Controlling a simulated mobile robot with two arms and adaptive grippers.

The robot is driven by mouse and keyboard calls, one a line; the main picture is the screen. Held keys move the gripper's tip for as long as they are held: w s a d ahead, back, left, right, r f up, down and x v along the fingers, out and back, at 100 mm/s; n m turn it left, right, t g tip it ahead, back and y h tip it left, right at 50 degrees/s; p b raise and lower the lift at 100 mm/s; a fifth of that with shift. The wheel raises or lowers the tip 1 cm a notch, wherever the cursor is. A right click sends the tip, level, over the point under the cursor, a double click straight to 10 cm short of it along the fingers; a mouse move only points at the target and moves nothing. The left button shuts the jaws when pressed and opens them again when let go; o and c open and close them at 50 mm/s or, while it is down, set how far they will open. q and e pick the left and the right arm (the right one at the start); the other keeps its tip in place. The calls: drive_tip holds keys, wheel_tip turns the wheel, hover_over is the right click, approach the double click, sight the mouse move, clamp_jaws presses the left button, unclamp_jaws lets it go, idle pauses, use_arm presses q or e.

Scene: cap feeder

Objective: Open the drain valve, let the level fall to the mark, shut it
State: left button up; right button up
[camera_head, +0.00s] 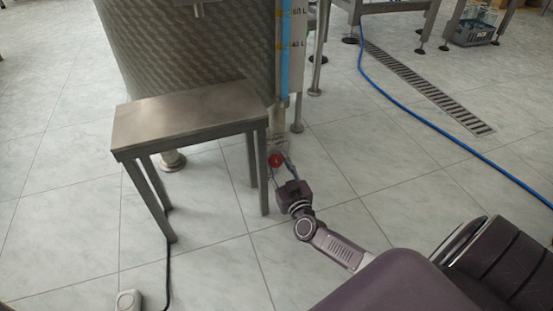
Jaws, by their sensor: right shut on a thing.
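The drain valve's small red handle (276,160) sits low at the foot of the steel tank (190,50), just right of the small table's legs. My right gripper (278,168) reaches in from the lower right with its fingers shut on the red handle. The fingers partly hide the valve, so I cannot tell how far the handle is turned. Above it, a level gauge (285,62) runs up the tank with a blue column beside a white scale (298,58) reading 40 L lower down. The blue extends above that line to the picture's top edge. My left gripper is out of view.
A steel-topped table (190,112) stands left of the valve, close to my gripper. A blue hose (400,100) and a floor drain grate (425,88) lie to the right. A grey crate (474,34) stands at the upper right. Tiled floor between is clear.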

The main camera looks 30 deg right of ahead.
drive_tip(key=n+p, duration=0.1)
drive_tip(key=p, duration=0.1)
drive_tip(key=n+p, duration=0.2)
drive_tip(key=shift+a+r, duration=0.1)
drive_tip(key=shift+r, duration=0.15)
drive_tip(key=n+p, duration=0.2)
drive_tip(key=shift+f+p, duration=0.15)
drive_tip(key=shift+p, duration=0.15)
drive_tip(key=shift+f+n+p, duration=0.15)
drive_tip(key=shift+n+p, duration=0.4)
drive_tip(key=shift+n, duration=0.35)
drive_tip(key=o, duration=1.2)
